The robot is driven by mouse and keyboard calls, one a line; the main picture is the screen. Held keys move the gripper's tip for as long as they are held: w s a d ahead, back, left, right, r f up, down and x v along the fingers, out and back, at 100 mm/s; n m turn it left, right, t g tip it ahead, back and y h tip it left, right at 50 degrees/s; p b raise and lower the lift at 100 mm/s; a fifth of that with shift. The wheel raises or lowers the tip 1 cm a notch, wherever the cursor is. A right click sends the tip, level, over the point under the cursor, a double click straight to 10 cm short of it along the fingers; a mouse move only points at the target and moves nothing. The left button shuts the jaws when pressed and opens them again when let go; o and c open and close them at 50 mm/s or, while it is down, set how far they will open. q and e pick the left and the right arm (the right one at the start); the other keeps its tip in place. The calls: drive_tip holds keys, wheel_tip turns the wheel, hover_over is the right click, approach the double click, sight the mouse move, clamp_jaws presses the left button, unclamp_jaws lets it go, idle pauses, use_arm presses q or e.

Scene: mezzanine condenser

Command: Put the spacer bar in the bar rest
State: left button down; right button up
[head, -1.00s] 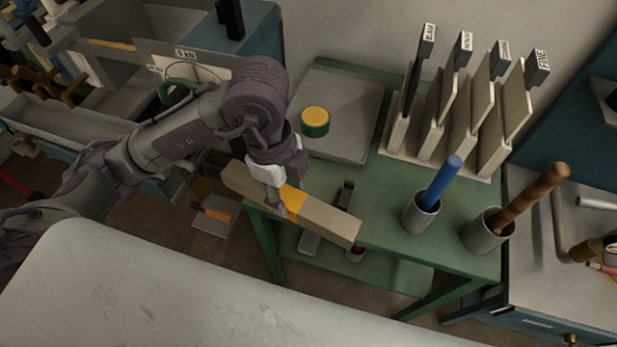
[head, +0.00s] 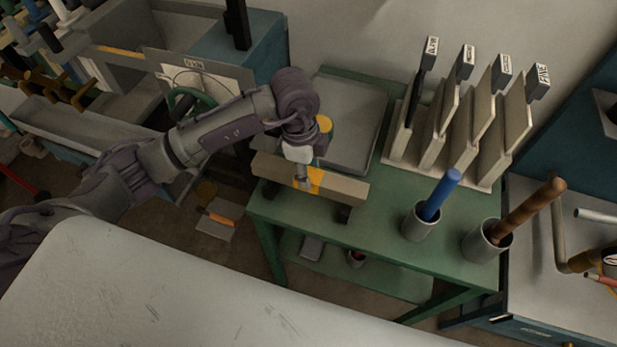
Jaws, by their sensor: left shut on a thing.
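The spacer bar (head: 345,189) is a long beige block with a yellow band around its middle. My left gripper (head: 304,182) is shut on it at the yellow band. The bar lies roughly level over the front left part of the green table. Dark supports of the bar rest (head: 342,213) show below the bar near its right end, and another dark part shows near its left end. The bar hides most of the rest. I cannot tell whether the bar touches it. My right gripper is not in view.
A rack (head: 440,168) of labelled boards stands at the back right. Cups hold a blue rod (head: 441,194) and a brown rod (head: 530,208).

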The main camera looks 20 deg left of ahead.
use_arm(q)
wheel_tip(320, 180, down, 3)
drive_tip(key=shift+r+p, duration=0.15)
drive_tip(key=shift+p, duration=0.4)
drive_tip(key=shift+f, duration=0.55)
drive_tip(key=shift+f, duration=0.2)
drive_tip(key=c, duration=0.6)
unclamp_jaws()
